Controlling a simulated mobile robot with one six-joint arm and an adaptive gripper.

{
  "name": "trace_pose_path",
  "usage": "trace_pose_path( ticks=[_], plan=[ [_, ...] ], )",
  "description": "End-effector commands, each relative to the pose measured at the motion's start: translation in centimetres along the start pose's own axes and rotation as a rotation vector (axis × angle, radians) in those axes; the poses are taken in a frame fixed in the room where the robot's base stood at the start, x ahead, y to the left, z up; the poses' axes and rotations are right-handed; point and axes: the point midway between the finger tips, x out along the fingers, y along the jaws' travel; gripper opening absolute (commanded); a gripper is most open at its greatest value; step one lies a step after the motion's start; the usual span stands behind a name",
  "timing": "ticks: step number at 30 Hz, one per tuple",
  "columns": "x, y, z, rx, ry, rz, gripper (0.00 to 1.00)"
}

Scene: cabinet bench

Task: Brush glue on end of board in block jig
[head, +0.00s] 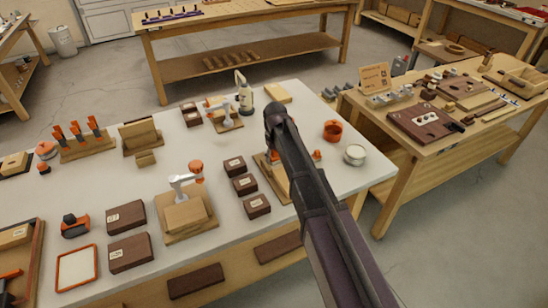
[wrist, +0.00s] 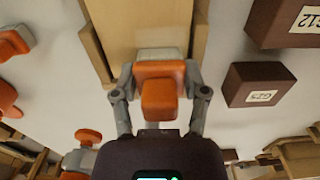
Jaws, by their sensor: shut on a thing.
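My gripper (wrist: 160,82) is shut on an orange-handled brush (wrist: 158,97) with a pale, flat end. In the wrist view, the pale end lies over the near end of a wooden board (wrist: 150,22). I cannot tell whether it touches the board. The board lies between the wooden side pieces of the block jig (wrist: 96,48). In the head view, my arm hides the gripper and most of the block jig (head: 268,172). Only the jig's left part and some orange bits show around the arm.
Dark labelled blocks (head: 245,184) stand left of the jig; one labelled block (wrist: 262,85) is close right of the gripper in the wrist view. An orange cup (head: 333,131) and a round white-topped tin (head: 354,154) stand right of my arm. A clamp fixture (head: 187,205) stands farther left.

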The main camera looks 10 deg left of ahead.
Motion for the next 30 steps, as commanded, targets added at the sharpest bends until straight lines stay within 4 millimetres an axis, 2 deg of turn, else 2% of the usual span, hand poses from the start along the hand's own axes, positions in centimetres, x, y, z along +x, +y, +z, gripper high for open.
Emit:
trace_pose_path(
  ticks=[9, 23, 30],
  plan=[
    [0.1, 1.2, 0.0, 0.001, 0.000, 0.001, 0.20],
    [0.1, 1.4, 0.0, 0.001, 0.000, 0.002, 0.20],
    [0.0, 2.1, 0.0, 0.001, 0.000, 0.002, 0.20]
  ],
)
